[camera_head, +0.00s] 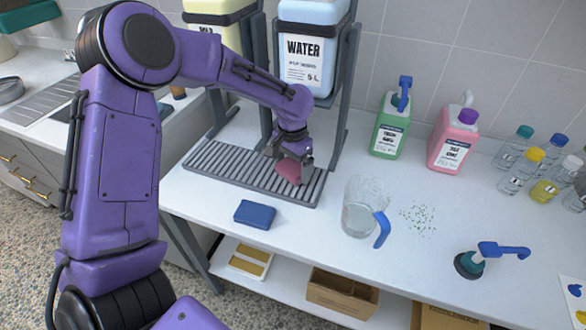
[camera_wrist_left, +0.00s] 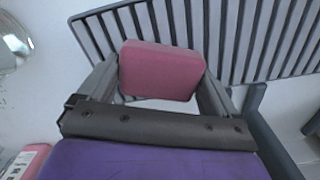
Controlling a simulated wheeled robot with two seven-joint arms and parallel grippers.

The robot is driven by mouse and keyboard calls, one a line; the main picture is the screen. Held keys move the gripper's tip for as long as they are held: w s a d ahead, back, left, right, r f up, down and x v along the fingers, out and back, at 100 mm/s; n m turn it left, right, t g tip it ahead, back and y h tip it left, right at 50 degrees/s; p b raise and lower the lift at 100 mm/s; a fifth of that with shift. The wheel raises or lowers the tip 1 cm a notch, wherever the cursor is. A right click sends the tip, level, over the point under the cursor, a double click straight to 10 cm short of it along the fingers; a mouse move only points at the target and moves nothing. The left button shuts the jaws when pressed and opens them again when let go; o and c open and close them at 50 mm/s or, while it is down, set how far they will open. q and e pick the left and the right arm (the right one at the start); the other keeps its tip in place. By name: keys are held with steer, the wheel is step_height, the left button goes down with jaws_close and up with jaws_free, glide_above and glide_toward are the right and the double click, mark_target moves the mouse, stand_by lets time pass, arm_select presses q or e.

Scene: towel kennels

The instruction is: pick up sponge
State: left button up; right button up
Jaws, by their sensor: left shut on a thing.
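A pink sponge (camera_wrist_left: 160,71) is between the two fingers of my left gripper (camera_wrist_left: 158,88) in the left wrist view, with a finger against each side. In the head view my left gripper (camera_head: 292,165) is shut on the pink sponge (camera_head: 289,171), just over the right part of the grey drip grate. A dark blue sponge (camera_head: 255,214) lies flat on the white counter in front of the grate. My right gripper is not in view.
The grey drip grate (camera_head: 225,170) sits under the water container (camera_head: 306,62) on its stand. A clear pitcher with a blue handle (camera_head: 358,220) stands to the right. Green (camera_head: 391,125) and pink (camera_head: 452,140) jugs and several small bottles stand further right. Dark specks (camera_head: 418,217) lie beside the pitcher.

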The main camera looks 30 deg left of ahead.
arm_select(q)
steer(key=s+d+r, duration=0.1)
steer(key=r, duration=0.2)
steer(key=s+d+r, duration=0.1)
steer(key=r, duration=0.1)
steer(key=s+d+r, duration=0.1)
steer(key=d+r, duration=0.1)
steer(key=r, duration=0.1)
steer(key=shift+r, duration=0.3)
steer(key=s+d+r, duration=0.1)
steer(key=d, duration=0.1)
steer(key=s+d+r, duration=0.1)
steer(key=s+d, duration=0.1)
steer(key=s+d+r, duration=0.1)
steer(key=s+d, duration=0.1)
steer(key=d, duration=0.1)
steer(key=shift+r, duration=0.25)
steer(key=shift+s+d, duration=0.2)
steer(key=shift+c, duration=0.7)
